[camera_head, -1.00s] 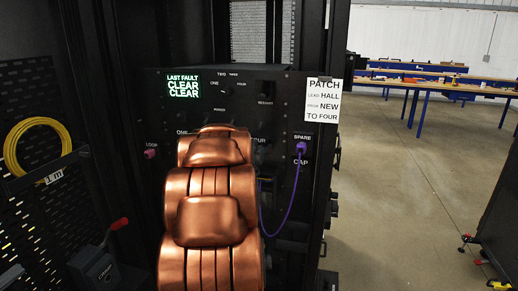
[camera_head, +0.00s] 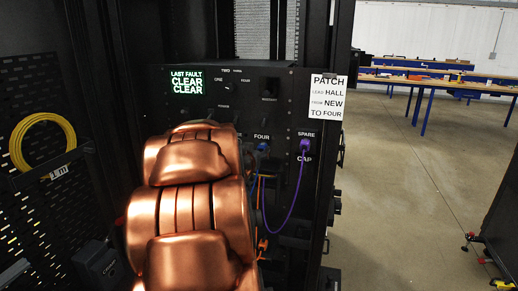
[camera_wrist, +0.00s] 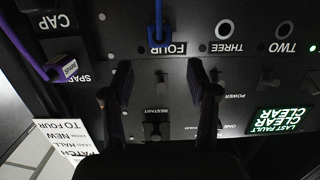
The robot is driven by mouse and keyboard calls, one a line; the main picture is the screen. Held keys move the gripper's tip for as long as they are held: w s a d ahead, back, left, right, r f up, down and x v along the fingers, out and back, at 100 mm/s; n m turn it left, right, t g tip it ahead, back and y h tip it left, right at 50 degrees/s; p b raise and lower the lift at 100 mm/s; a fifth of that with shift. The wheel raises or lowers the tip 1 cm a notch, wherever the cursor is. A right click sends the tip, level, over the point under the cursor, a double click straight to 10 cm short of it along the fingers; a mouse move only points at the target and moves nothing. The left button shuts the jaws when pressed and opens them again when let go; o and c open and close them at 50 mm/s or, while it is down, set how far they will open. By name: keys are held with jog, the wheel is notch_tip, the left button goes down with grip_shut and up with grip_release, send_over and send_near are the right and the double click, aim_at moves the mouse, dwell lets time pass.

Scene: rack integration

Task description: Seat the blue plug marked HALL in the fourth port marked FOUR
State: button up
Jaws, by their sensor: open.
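The blue plug (camera_head: 263,147) is at the port under the FOUR label (camera_head: 262,136), with its blue cable hanging down. It also shows in the wrist view (camera_wrist: 159,46), where the panel is upside down and the plug covers the port. I cannot tell how deep it sits, and no HALL marking is readable on it. My gripper (camera_wrist: 158,80) is open and empty. Its two fingers stand apart, on either side of the space by the FOUR label, clear of the plug. In the head view my copper arm hides the gripper.
A purple plug (camera_head: 305,145) with a purple cable is at SPARE. Ports THREE (camera_wrist: 226,29) and TWO (camera_wrist: 283,30) show as empty rings. Switches and a lit fault display (camera_head: 187,82) are on the panel. A paper note (camera_head: 327,97) hangs at its right edge.

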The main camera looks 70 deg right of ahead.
jog(key=shift+s+a+r, duration=0.1)
jog(key=shift+a+r, duration=0.05)
jog(key=shift+a, duration=0.75)
jog(key=shift+a+r, duration=0.1)
jog(key=shift+a, duration=0.75)
